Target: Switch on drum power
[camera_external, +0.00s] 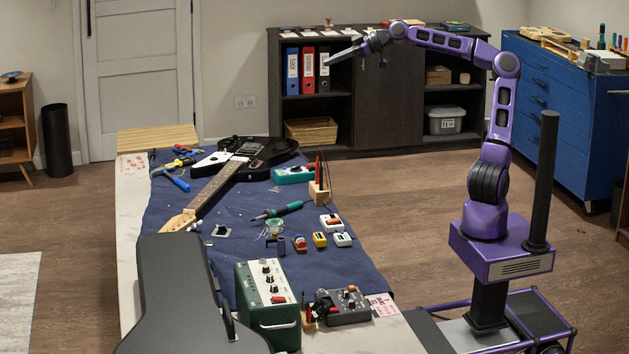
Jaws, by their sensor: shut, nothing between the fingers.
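My gripper (329,60) is raised high above the far end of the workbench, its fingers pointing left and shut with nothing held. In the picture it overlaps the dark cabinet behind. A dark grey box with knobs and a red part (343,307) lies at the near right of the bench; it looks like the drum unit, but I cannot be sure. My gripper is far from it and well above it. The power switch is too small to make out, and I cannot tell its state.
A dark guitar case (178,287) lies at the near left. Open floor (420,235) lies right of the bench.

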